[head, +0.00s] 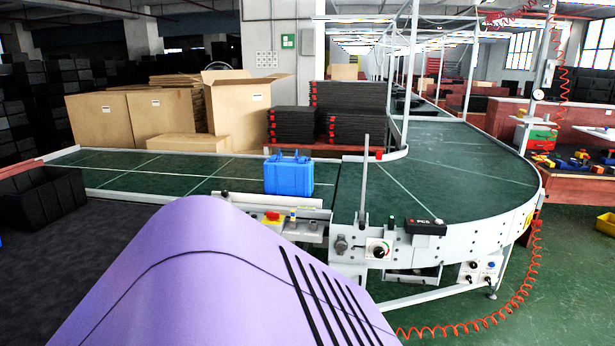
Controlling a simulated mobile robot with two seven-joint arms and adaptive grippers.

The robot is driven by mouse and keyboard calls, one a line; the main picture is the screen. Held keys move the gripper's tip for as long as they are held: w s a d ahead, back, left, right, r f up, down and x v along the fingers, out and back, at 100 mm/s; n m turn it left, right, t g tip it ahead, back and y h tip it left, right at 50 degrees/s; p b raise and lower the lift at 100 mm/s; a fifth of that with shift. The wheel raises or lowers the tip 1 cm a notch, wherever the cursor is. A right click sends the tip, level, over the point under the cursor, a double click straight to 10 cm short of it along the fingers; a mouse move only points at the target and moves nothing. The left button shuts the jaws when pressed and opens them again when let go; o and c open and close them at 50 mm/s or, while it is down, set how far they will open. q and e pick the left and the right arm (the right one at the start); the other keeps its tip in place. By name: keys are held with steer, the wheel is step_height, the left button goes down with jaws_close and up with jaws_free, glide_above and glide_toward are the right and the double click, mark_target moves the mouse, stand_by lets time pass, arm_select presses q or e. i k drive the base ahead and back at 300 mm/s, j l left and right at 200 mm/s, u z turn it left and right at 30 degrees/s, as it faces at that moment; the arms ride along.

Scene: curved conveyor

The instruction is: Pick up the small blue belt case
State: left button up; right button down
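The small blue belt case (289,176) stands upright on the green conveyor belt, near its front edge and just left of where the belt meets the curve. Its handle is on top. Nothing touches it that I can see. Neither of my grippers shows in the head view. A large purple surface fills the lower middle of the view and hides the floor and part of the conveyor's front side.
The green conveyor (130,170) runs from the left into a curve at right. A metal post (364,180) rises from its front edge, right of the case. A black crate (40,197) is at left. Cardboard boxes (160,117) and stacked black trays (292,128) stand behind.

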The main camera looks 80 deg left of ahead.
mark_target(290, 177)
steer(key=i+j+u, duration=0.2)
steer(key=u, duration=0.25)
steer(key=i+j+u, duration=0.25)
steer(key=u, duration=0.2)
steer(key=i+u, duration=0.3)
steer(key=u, duration=0.2)
steer(key=i+j+u, duration=0.3)
steer(key=i+u, duration=0.15)
steer(key=i, duration=0.2)
steer(key=i+j+u, duration=0.1)
steer(key=i+u, duration=0.3)
steer(key=i, duration=0.25)
